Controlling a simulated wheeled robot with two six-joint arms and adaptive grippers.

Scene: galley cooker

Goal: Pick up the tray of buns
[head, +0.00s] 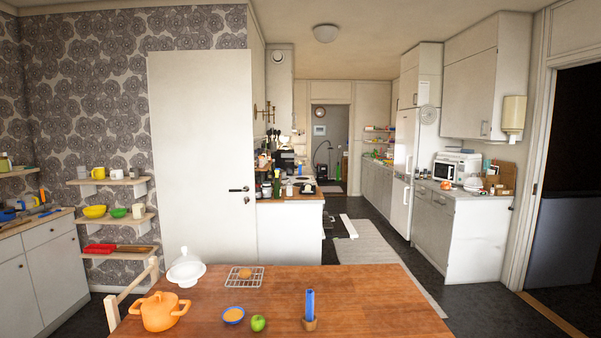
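I cannot make out a tray of buns for certain. A wire rack (244,281) lies towards the far side of the wooden table, with a small brown, bread-like item (245,273) on it. A red tray (99,248) and a brown tray or board (134,251) lie on the lowest wall shelf at the left; their contents are too small to tell. Neither of my grippers is in view.
The table (370,290) holds an orange pot (160,312), a white domed dish (186,270), a blue bowl (233,315), a green apple (258,323) and a blue upright item (309,304). A chair (128,292) stands left. Open floor (430,261) runs along the right-hand cabinets.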

